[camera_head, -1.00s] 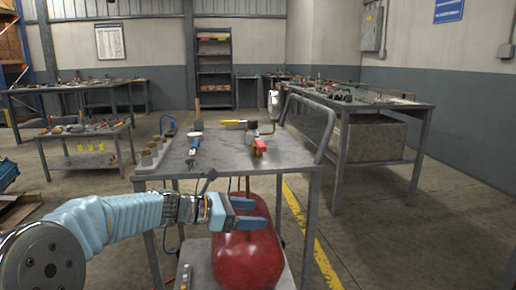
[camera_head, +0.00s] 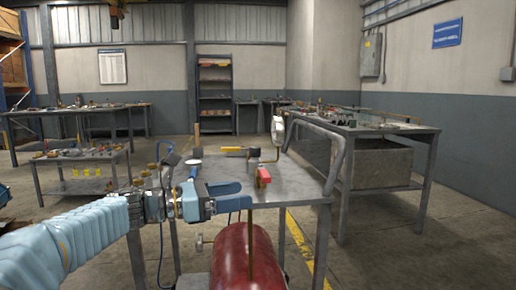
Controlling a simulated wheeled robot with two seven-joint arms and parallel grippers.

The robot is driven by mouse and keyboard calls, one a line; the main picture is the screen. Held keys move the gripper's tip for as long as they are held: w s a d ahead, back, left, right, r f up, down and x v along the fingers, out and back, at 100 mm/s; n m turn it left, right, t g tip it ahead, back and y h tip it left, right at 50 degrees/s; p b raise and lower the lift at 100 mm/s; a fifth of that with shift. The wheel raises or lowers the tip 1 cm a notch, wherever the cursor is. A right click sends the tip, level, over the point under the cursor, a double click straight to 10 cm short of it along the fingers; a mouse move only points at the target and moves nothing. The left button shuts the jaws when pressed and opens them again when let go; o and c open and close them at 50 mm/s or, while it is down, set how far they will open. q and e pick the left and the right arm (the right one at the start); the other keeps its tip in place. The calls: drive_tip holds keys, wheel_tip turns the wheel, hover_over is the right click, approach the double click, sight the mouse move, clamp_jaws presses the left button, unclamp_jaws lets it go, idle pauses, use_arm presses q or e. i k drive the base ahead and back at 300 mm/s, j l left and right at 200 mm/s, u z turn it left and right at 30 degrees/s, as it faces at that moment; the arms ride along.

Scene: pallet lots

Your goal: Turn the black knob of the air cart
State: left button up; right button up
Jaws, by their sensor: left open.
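The air cart is a grey metal cart (camera_head: 296,182) with a red tank (camera_head: 243,258) on its lower level. On its top are a yellow-handled part (camera_head: 232,149), a red-handled part (camera_head: 264,175) and a white gauge-like disc (camera_head: 193,162). A pale filter-like bowl (camera_head: 277,130) is at the back by the handrail. I cannot tell for sure which part is the black knob. My left gripper (camera_head: 241,196) is open and empty, at the cart's near edge, in front of the red-handled part. Its blue fingers point right and hide part of the cart top. My right gripper is out of view.
A workbench (camera_head: 433,133) with several small parts stands to the right, a low table (camera_head: 62,158) to the left. A shelf (camera_head: 215,90) is against the back wall. Floor is free between the cart and the right bench, along a yellow line (camera_head: 296,236).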

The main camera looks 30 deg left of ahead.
sight(255, 152)
drive_tip(key=i+j, duration=1)
drive_tip(key=j, duration=0.15)
